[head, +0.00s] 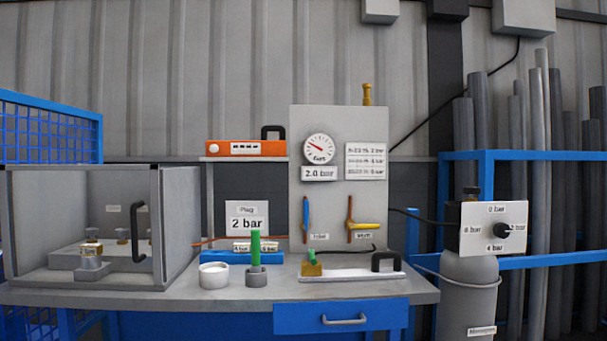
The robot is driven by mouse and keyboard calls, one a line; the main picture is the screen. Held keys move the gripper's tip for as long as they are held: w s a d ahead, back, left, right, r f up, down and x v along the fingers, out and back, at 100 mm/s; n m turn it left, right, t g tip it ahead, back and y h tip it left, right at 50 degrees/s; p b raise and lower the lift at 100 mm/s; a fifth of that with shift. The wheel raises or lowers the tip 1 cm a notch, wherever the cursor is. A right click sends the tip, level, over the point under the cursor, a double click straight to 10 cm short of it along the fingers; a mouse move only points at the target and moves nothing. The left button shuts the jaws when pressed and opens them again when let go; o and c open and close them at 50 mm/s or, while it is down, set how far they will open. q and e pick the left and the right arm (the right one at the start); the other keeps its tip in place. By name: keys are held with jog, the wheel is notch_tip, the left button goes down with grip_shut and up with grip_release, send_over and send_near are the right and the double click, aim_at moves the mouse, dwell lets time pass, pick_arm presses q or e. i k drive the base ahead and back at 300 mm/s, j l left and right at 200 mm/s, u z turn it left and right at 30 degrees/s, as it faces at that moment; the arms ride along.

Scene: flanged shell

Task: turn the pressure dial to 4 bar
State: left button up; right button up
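The pressure dial is a black knob (503,231) on a white plate (475,231) at the right, in front of a grey cylinder (470,285). The plate reads 0 bar at the top, 2 bar at the right, 4 bar at the bottom and what looks like 6 bar at the left. The knob's pointer seems to face right, toward 2 bar. A round gauge (318,149) on the grey panel has a display (319,173) below it reading 2.0 bar. Neither of my grippers shows in the head view.
The workbench (230,296) holds an open grey box (178,215) at left, a white cup (213,275), a green-handled plug (255,250) and a metal plate with a black handle (350,273). Blue rails and pipes (538,150) stand behind the dial.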

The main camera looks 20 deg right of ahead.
aim_at(502, 230)
jog(key=z, duration=1.75)
